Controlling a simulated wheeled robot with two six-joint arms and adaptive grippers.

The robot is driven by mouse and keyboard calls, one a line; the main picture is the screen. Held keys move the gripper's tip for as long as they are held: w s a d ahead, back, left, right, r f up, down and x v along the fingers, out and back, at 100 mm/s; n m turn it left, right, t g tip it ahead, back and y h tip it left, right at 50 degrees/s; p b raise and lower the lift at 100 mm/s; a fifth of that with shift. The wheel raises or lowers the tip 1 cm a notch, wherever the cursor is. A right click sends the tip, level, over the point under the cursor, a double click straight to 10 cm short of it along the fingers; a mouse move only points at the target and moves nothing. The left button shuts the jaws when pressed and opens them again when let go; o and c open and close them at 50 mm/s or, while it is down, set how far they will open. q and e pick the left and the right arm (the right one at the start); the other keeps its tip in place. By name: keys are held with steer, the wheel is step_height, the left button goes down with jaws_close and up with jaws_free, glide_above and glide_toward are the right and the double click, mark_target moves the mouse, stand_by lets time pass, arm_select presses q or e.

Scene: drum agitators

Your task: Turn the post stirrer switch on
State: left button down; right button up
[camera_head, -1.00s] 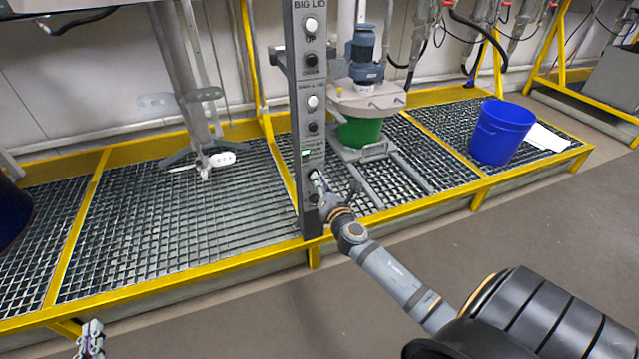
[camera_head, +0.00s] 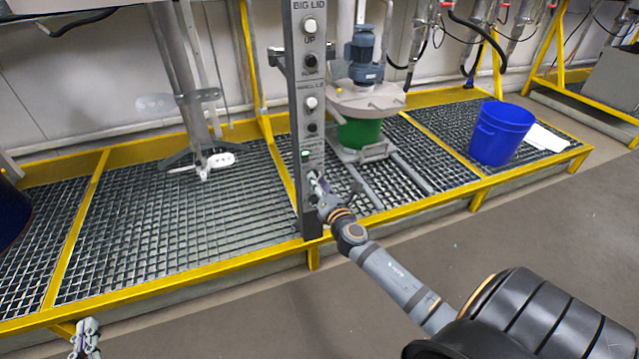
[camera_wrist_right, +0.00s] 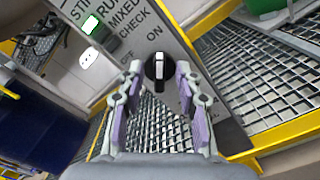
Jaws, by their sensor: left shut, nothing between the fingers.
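The grey control post (camera_head: 308,130) stands on the near edge of the grating. Its black switch knob (camera_wrist_right: 158,72) shows in the right wrist view on a grey plate (camera_wrist_right: 187,84) marked OFF and ON. The knob's raised ridge runs nearly upright in the picture, its white-marked upper end towards the word ON. My right gripper (camera_wrist_right: 158,68) is open, its purple-padded fingers either side of the knob with visible gaps. In the head view, my right gripper (camera_head: 324,190) is at the low part of the post, covering the knob there. My left gripper (camera_head: 86,342) is shut and empty at lower left.
A yellow-edged grating platform (camera_head: 200,262) runs across the view. Behind the post stands a green drum (camera_head: 360,132) with a blue motor (camera_head: 364,62). A blue bucket (camera_head: 502,135) stands to the right.

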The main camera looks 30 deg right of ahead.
steer(key=v, duration=1.2)
steer(key=shift+a, duration=0.1)
